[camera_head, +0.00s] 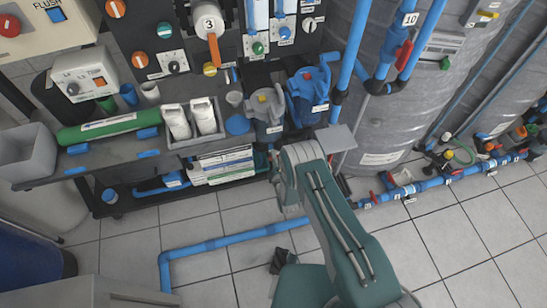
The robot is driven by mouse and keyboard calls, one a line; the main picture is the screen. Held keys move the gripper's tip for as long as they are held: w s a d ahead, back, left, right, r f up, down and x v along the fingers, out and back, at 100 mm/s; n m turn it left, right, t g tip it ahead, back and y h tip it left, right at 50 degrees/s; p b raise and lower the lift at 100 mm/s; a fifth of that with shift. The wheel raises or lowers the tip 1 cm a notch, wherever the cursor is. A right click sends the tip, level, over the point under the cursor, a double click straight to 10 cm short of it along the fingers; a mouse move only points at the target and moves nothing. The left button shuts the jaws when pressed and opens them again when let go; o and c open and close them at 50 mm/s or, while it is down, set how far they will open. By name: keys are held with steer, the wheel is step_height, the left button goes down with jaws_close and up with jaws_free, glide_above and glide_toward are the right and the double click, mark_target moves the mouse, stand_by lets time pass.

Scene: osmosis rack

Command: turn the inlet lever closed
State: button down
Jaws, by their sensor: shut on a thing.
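No lever reads clearly as the inlet lever. One red lever (403,55) sits on the blue pipes under the "10" tag at the upper right. Small red handles (388,178) sit on the low blue pipe right of my arm. An orange lever (214,50) hangs down under the round "3" dial on the panel. My arm rises from the bottom middle and its upper joint stands in front of the rack's right end. My gripper cannot be made out; my own arm links cover the area behind them. What it touches is hidden.
Blue pump housings (308,95) stand at the shelf's right end, beside large grey tanks (390,120). A blue floor pipe (220,243) crosses the tiles. A green cylinder (108,129) and grey bin (31,157) are at left. The tiled floor (440,245) at right is clear.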

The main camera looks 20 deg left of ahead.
steer(key=shift+r+m, duration=0.1)
steer(key=shift+m, duration=0.5)
steer(key=m, duration=0.1)
steer(key=r+m, duration=0.1)
steer(key=shift+w+d+r+m, duration=0.1)
steer(key=shift+d+r+m, duration=0.1)
steer(key=shift+m, duration=0.2)
steer(key=m, duration=0.1)
steer(key=r+m, duration=0.1)
steer(key=m, duration=0.1)
steer(key=d+r+m, duration=0.1)
steer(key=shift+w+m, duration=0.3)
steer(key=m, duration=0.1)
steer(key=d+m, duration=0.1)
steer(key=m, duration=0.1)
steer(key=w+r+m, duration=0.1)
steer(key=shift+d+m, duration=0.3)
steer(key=shift+d, duration=0.05)
steer(key=shift+w+d+r+m, duration=0.15)
steer(key=shift+d+m, duration=0.15)
steer(key=shift+m, duration=0.5)
steer(key=shift+w+d+m, duration=0.2)
steer(key=shift+d+m, duration=0.15)
steer(key=shift+m, duration=0.45)
steer(key=shift+w+d+r+m, duration=0.15)
steer(key=shift+d+m, duration=0.15)
steer(key=shift+m, duration=0.5)
steer(key=shift+f, duration=0.1)
